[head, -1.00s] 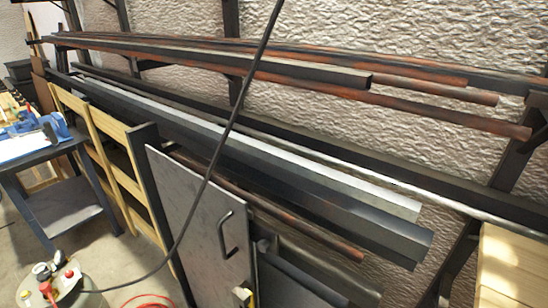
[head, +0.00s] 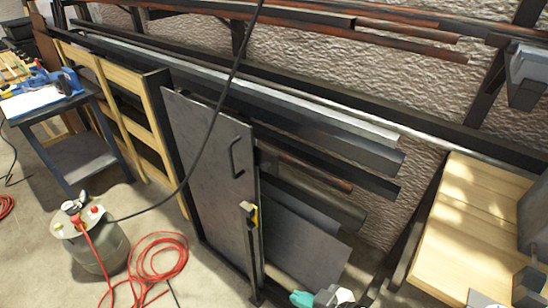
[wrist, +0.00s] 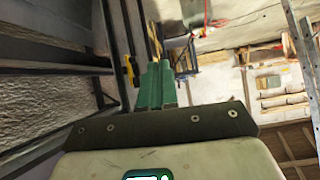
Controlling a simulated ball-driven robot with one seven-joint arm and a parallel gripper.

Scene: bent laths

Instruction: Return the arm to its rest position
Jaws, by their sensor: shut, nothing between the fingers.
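My gripper (wrist: 157,84) shows in the wrist view with its green fingers closed together and nothing between them. In the head view its teal tip (head: 302,298) shows at the bottom edge, low in front of the rack. The rest of the arm is mostly outside the head view or hard to make out.
A wall rack holds long metal bars (head: 340,125). A grey door panel (head: 210,165) stands before it. A wooden bench (head: 465,225) is at right.

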